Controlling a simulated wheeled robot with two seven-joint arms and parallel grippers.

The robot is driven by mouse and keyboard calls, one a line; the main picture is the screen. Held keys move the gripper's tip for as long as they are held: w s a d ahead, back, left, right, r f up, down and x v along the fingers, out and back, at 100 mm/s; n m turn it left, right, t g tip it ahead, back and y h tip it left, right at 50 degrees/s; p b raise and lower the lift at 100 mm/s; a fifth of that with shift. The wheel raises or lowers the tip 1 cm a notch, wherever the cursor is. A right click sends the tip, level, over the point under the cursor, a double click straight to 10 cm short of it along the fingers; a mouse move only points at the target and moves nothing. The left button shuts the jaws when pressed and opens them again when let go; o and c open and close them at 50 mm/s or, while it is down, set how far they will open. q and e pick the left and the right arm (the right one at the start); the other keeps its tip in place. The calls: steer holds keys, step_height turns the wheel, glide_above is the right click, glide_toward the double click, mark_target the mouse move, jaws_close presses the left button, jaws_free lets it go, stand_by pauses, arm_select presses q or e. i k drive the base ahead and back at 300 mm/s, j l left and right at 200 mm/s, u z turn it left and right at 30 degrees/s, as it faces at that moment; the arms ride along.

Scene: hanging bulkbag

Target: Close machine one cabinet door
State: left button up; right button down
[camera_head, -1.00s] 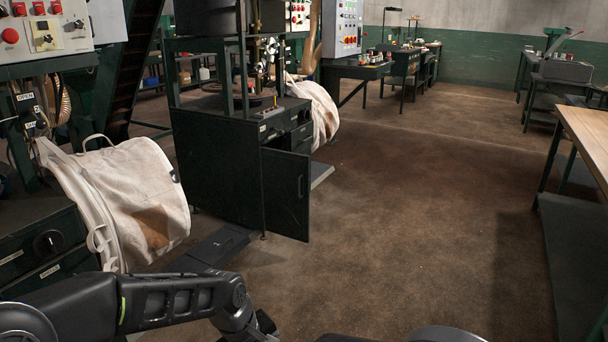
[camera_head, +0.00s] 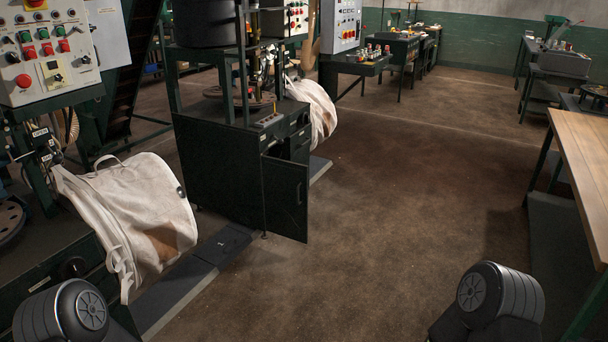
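A dark green cabinet door (camera_head: 285,198) stands open on the front of a dark machine cabinet (camera_head: 217,175) left of centre. It sticks out toward the aisle and has a vertical handle (camera_head: 299,192) near its free edge. Part of the cabinet's opening shows behind the door. My left and right arm links show at the bottom left and bottom right corners. Neither gripper is in view. No part of me touches the door.
A white bulk bag (camera_head: 140,220) hangs beside a control panel (camera_head: 48,52) at the left. Another bag (camera_head: 315,108) hangs behind the cabinet. A low dark step (camera_head: 222,243) lies on the floor. A wooden table (camera_head: 583,150) stands at the right. The brown floor (camera_head: 385,200) between is clear.

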mark_target(286, 184)
steer(key=i+u, duration=0.1)
steer(key=i, duration=0.4)
steer(key=i+u, duration=0.1)
steer(key=i, duration=0.35)
steer(key=i+l+u, duration=0.1)
steer(key=i, duration=0.35)
steer(key=i+l+u, duration=0.1)
steer(key=i, duration=0.4)
steer(key=i+l+u, duration=0.15)
steer(key=i, duration=0.3)
steer(key=i+l+u, duration=0.1)
steer(key=i, duration=0.4)
steer(key=i+l+u, duration=0.1)
steer(key=i+l, duration=0.2)
steer(key=i, duration=0.1)
